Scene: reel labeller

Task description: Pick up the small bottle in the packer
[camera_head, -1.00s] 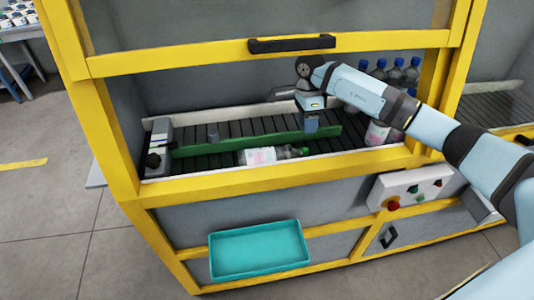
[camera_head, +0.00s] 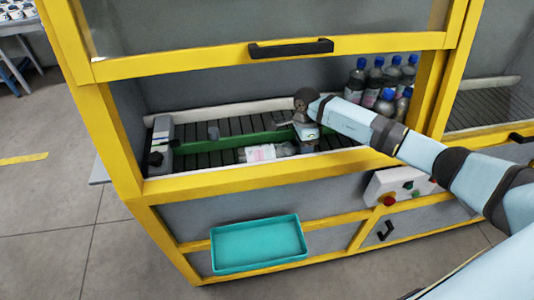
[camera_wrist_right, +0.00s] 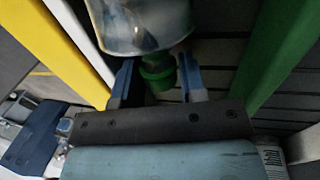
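The small bottle (camera_head: 261,153) lies on its side on the packer's dark slatted conveyor, with a white and pink label. Its green cap end points right and is partly covered by my right gripper (camera_head: 306,141) in the head view. In the right wrist view the clear bottle body (camera_wrist_right: 140,25) is at the top, and its green cap (camera_wrist_right: 157,76) sits between the two blue fingers of my right gripper (camera_wrist_right: 158,82). A gap shows on each side of the cap, so the gripper is open around it. My left gripper is not in view.
A green rail (camera_head: 225,146) runs along the conveyor just behind the bottle. Several blue-capped bottles (camera_head: 373,88) stand at the back right. The yellow frame's lower bar (camera_head: 250,179) borders the opening in front. A teal tray (camera_head: 258,268) is below, outside.

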